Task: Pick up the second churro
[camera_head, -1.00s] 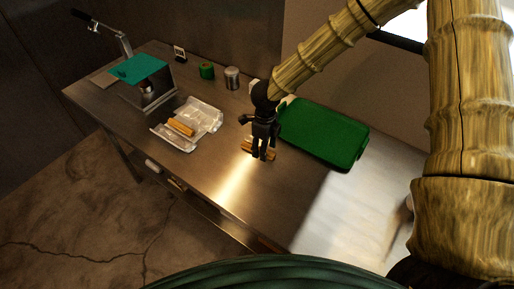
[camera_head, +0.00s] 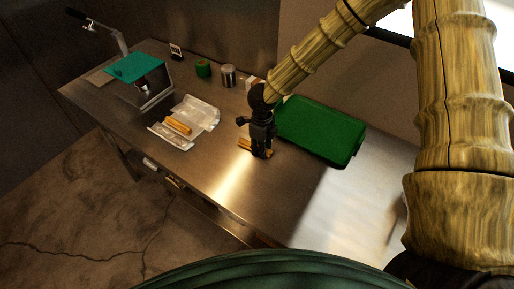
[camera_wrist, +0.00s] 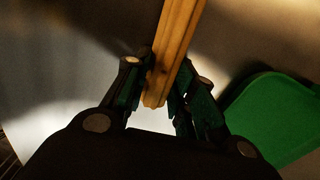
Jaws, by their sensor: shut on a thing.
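A golden-brown, ridged churro (camera_wrist: 176,45) runs lengthwise between the fingers of my gripper (camera_wrist: 166,75) in the wrist view. The gripper is shut on it near one end. The churro looks at or very near the table surface; I cannot tell if there is a gap. Another churro (camera_head: 178,125) lies in a clear open container (camera_head: 203,112) to the left.
A green tray (camera_head: 318,128) lies just right of my gripper and also shows in the wrist view (camera_wrist: 270,115). A metal can (camera_head: 228,75), a green roll (camera_head: 203,69) and a metal box with a teal top (camera_head: 135,67) stand farther back. The table's front is clear.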

